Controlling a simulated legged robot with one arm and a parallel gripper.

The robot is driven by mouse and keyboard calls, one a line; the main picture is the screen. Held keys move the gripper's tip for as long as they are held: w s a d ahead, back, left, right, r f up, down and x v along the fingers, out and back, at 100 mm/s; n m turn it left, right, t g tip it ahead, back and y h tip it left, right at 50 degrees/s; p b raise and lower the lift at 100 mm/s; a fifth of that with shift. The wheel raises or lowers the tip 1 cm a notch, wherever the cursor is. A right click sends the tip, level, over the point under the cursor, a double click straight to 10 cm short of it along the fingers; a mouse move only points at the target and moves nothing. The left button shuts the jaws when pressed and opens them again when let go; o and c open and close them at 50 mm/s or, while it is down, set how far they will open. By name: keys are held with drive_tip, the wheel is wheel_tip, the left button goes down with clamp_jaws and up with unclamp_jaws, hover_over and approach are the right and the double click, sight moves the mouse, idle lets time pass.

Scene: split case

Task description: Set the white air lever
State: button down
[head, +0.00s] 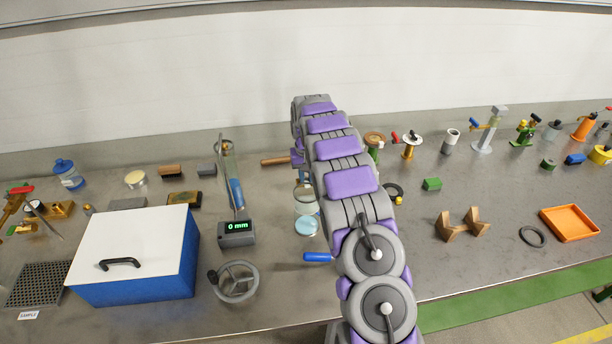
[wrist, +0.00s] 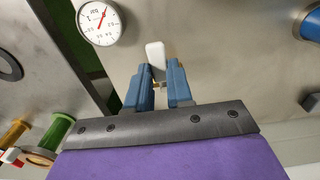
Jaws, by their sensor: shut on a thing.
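The white air lever (wrist: 155,53) shows in the wrist view as a short white paddle against a grey metal surface. My gripper (wrist: 161,73) has its two blue fingers on either side of the lever's lower end and is shut on it. The lever's top part sticks out beyond the fingertips. A small brass-coloured piece shows between the fingers. A round dial gauge (wrist: 100,22) with a red needle is at the upper left. In the head view my own arm hides the gripper and the lever.
A blue case with a white lid (head: 135,250) stands on the bench at left, near a handwheel (head: 234,282) and a 0 mm readout (head: 237,227). A green block (head: 432,184), wooden V-shaped pieces (head: 462,224) and an orange tray (head: 568,223) lie at right. Bare bench separates them.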

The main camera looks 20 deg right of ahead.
drive_tip(key=shift+a+p, duration=0.1)
drive_tip(key=shift+p, duration=0.2)
drive_tip(key=w+m+p, duration=0.1)
drive_tip(key=m+p, duration=0.2)
drive_tip(key=m, duration=0.3)
drive_tip(key=w+a+m+p, duration=0.1)
drive_tip(key=w+m+p, duration=0.1)
drive_tip(key=m, duration=0.4)
drive_tip(key=w+a+m+p, duration=0.1)
drive_tip(key=w+m+p, duration=0.1)
drive_tip(key=m+p, duration=0.3)
drive_tip(key=shift+a+r+m, duration=0.1)
drive_tip(key=shift+a+m, duration=0.15)
drive_tip(key=shift+m, duration=0.25)
idle(0.3)
drive_tip(key=c, duration=1)
unclamp_jaws()
